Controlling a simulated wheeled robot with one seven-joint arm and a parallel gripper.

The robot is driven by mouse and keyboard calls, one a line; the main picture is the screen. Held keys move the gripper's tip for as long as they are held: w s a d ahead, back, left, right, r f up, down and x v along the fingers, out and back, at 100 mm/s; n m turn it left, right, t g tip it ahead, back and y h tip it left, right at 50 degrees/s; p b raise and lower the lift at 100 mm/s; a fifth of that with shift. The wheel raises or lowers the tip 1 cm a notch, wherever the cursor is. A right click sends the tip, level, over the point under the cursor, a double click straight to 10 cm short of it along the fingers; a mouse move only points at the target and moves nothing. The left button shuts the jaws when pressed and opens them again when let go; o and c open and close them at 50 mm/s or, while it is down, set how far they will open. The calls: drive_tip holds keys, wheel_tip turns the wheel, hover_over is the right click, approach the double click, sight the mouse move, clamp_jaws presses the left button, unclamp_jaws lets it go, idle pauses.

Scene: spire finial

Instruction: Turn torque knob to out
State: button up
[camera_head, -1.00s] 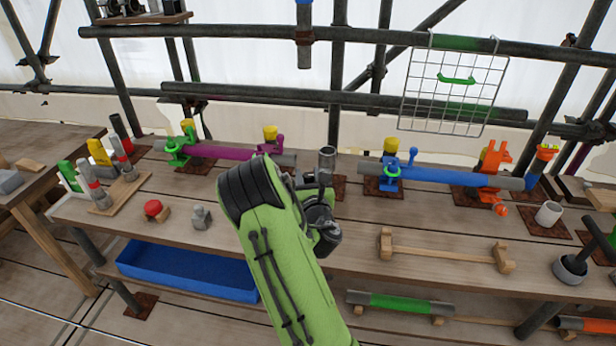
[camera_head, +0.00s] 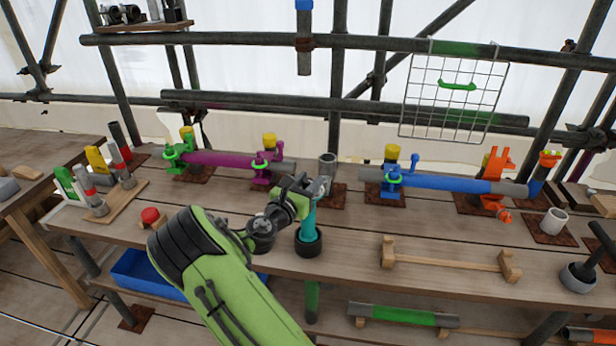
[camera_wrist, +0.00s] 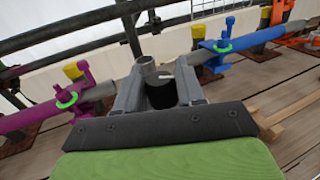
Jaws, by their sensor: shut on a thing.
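A teal post (camera_head: 308,217) stands upright in a black round cup (camera_head: 309,243) near the bench's front edge. My gripper (camera_head: 317,188) is at the top of this post. In the wrist view a black cylindrical knob (camera_wrist: 160,96) with a small white mark on its top sits between the fingers of my gripper (camera_wrist: 160,90), which are shut on it. It appears to be the torque knob on top of the post. In the head view the knob is mostly hidden by my gripper. No label or setting can be read.
Behind stands a grey pipe socket (camera_head: 327,165). A magenta pipe (camera_head: 212,159) and a blue pipe (camera_head: 440,182) with clamps lie at the back. A wooden rack (camera_head: 445,257) is to the right. A red button (camera_head: 150,215) is at left.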

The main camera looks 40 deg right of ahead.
drive_tip(key=m+g+p, duration=0.2)
drive_tip(key=g+h+p, duration=0.1)
drive_tip(key=g, duration=0.1)
drive_tip(key=shift+w+r+m, duration=0.1)
drive_tip(key=shift+r+m, duration=0.2)
drive_tip(key=shift+m, duration=0.1)
drive_tip(key=m+g+p, duration=0.1)
drive_tip(key=g, duration=0.1)
drive_tip(key=m+g+p, duration=0.1)
drive_tip(key=g, duration=0.1)
drive_tip(key=shift+f+m+g, duration=0.15)
drive_tip(key=shift+m+g, duration=0.15)
drive_tip(key=shift+m, duration=0.1)
drive_tip(key=m+g, duration=0.1)
drive_tip(key=g, duration=0.1)
drive_tip(key=shift+d+f+m+g+y, duration=0.1)
drive_tip(key=shift+d+m+g+y, duration=0.05)
drive_tip(key=shift+m+g+y, duration=0.2)
drive_tip(key=shift+d+f+m+g+y+b, duration=0.1)
drive_tip(key=shift+f+m+g+y+b, duration=0.1)
drive_tip(key=shift+m+g+y+b, duration=0.95)
drive_tip(key=shift+m+g+b, duration=0.55)
drive_tip(key=shift+g, duration=0.35)
drive_tip(key=shift+a+r+g+y, duration=0.1)
drive_tip(key=shift+a+g+y, duration=0.2)
drive_tip(key=shift+g, duration=0.3)
drive_tip(key=o, duration=0.9)
drive_tip(key=shift+d, duration=0.1)
drive_tip(key=shift+m, duration=0.25)
